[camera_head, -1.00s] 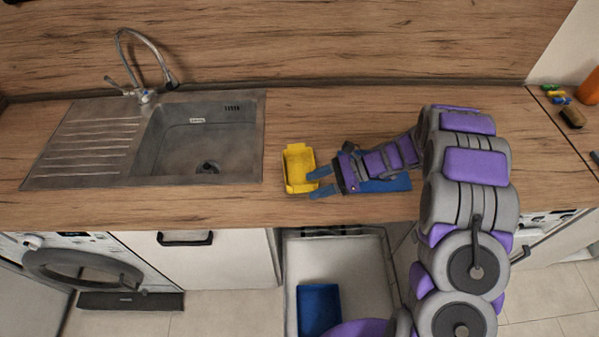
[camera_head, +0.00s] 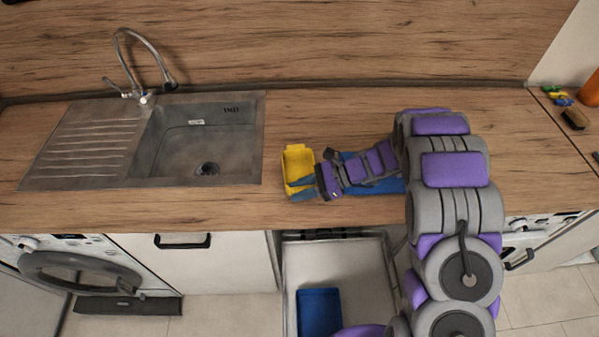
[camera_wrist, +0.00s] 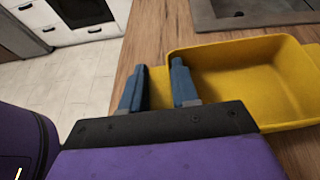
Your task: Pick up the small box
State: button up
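A small yellow open box (camera_head: 298,160) sits on the wooden countertop just right of the sink. It fills the right side of the wrist view (camera_wrist: 245,75) and looks empty inside. My gripper (camera_head: 298,189) is at the box's near right end. In the wrist view its two blue fingers (camera_wrist: 157,84) are apart, with an end part of the yellow box showing between and behind them. One finger lies over the box's near corner. I cannot tell whether either finger touches it.
A steel sink (camera_head: 210,140) with a faucet (camera_head: 142,95) is left of the box. A blue item (camera_head: 362,172) lies partly hidden under my arm. Below, an open drawer (camera_head: 350,270) holds a blue container (camera_head: 319,312). A sponge (camera_head: 574,119) is far right.

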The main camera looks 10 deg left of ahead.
grip_shut()
jog(key=shift+r, duration=0.1)
